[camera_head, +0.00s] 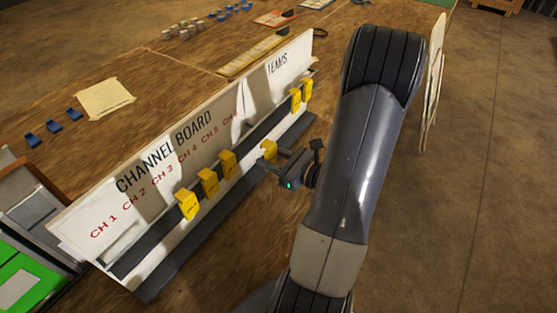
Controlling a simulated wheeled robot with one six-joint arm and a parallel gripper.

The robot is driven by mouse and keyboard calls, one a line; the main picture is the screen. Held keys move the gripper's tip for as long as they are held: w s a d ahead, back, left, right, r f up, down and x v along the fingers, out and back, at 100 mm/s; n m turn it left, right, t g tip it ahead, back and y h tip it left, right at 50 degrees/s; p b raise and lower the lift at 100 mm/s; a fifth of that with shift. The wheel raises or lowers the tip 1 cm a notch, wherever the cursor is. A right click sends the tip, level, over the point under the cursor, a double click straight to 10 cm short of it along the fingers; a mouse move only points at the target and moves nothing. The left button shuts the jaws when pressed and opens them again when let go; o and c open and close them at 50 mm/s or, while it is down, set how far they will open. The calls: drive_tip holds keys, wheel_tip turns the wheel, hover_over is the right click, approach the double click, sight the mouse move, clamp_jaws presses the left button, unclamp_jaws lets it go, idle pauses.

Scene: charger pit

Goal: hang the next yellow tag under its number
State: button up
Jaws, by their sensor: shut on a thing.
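The white channel board (150,215) leans on the wooden table, with red labels CH 1 to CH 6 above a dark rail (130,262). Three yellow tags hang on the rail: one (187,205) roughly below CH 3, then one (209,183) and one (227,165) further right. Two more, one (295,101) and one (307,91), are at the right end under TEAMS. My gripper (274,161) is shut on another yellow tag (269,150), close to the rail, right of the third tag. Whether that tag touches the rail I cannot tell.
Blue clips (53,127) and a tan sheet (106,98) lie behind the board. Several small cylinders (182,30) stand farther back. A green and grey case (20,270) is at the lower left. Open floor (490,170) is at right.

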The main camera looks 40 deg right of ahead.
drive_tip(key=shift+r+p+x, duration=0.25)
drive_tip(key=shift+x, duration=1.65)
drive_tip(key=shift+r+p+x, duration=0.2)
drive_tip(key=shift+p+x, duration=0.05)
drive_tip(key=shift+x, duration=1.65)
drive_tip(key=shift+w+f+b, duration=0.1)
drive_tip(key=shift+f+b, duration=0.55)
drive_tip(key=shift+b, duration=0.15)
drive_tip(key=o, duration=1)
drive_tip(key=b+v, duration=0.1)
drive_tip(key=v, duration=1)
drive_tip(key=shift+w, duration=0.15)
